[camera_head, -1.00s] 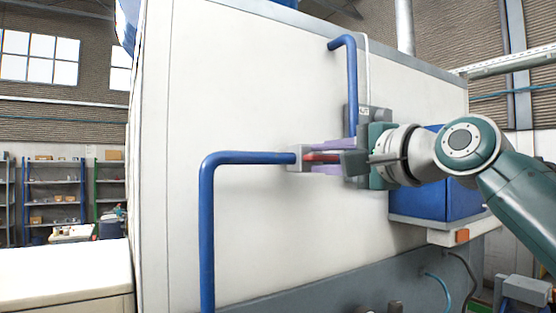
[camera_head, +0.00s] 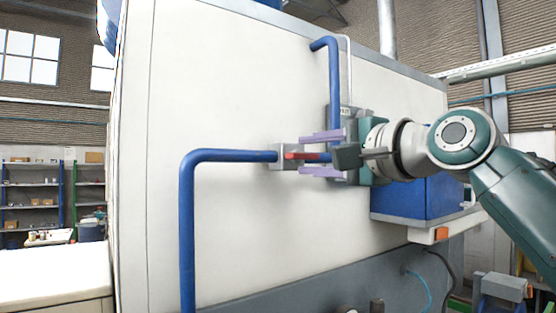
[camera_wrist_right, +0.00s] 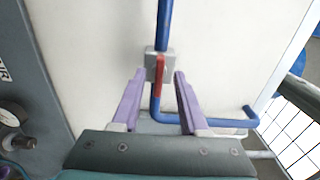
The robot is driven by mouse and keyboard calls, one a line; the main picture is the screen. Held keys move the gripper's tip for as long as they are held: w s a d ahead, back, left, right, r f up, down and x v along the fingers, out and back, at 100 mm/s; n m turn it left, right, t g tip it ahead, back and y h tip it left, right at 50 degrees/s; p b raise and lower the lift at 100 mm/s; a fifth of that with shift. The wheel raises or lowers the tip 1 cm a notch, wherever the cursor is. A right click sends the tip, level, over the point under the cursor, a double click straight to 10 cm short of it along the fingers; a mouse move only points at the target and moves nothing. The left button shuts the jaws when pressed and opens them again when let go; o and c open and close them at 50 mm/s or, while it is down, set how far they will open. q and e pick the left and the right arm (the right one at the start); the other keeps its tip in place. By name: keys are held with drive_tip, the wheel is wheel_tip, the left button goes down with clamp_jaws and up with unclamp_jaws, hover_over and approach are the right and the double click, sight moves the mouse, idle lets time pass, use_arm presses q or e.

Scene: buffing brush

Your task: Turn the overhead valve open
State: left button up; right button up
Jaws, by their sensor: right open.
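The valve is a small grey block (camera_head: 284,156) with a red lever (camera_head: 300,156), set in a blue pipe (camera_head: 230,156) on the white cabinet wall. The lever lies along the line of the pipe. In the right wrist view the red lever (camera_wrist_right: 159,75) lies between the fingers, in front of the grey valve block (camera_wrist_right: 150,62). My right gripper (camera_head: 301,155) is open, its purple fingers above and below the lever in the head view, with visible gaps. Its fingertips also show in the wrist view (camera_wrist_right: 159,76). My left gripper is not in view.
A second blue pipe (camera_head: 334,75) drops down behind my right gripper. A blue box (camera_head: 415,200) sits on a grey ledge below my right wrist. A gauge (camera_wrist_right: 12,114) shows at the left in the wrist view. The white wall (camera_head: 225,90) above the valve is clear.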

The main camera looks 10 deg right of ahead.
drive_tip(key=b+v, duration=0.4)
drive_tip(key=v, duration=0.4)
drive_tip(key=shift+s+d, duration=0.1)
